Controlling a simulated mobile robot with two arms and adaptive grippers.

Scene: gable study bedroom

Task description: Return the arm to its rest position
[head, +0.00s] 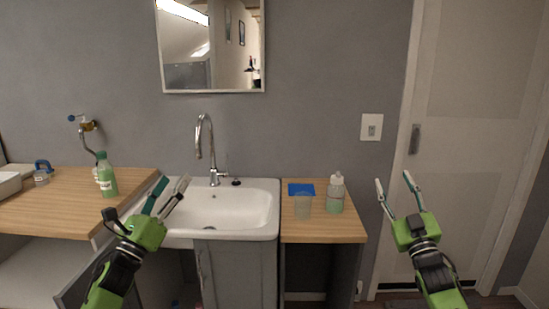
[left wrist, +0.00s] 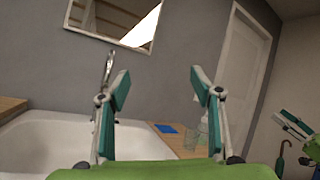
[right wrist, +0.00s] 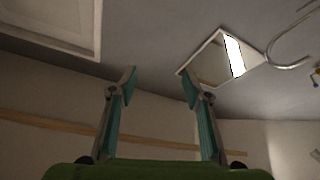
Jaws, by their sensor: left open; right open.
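My left gripper (head: 166,199) is open and empty in front of the left part of the sink. In the left wrist view its open fingers (left wrist: 158,90) frame the sink and wall with nothing between them. My right gripper (head: 395,186) is open and empty, raised in front of the door and to the right of the small wooden counter.
A white sink (head: 262,212) with a tall faucet (head: 204,150) stands in the middle. A green bottle (head: 106,178) is on the left counter (head: 60,212).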

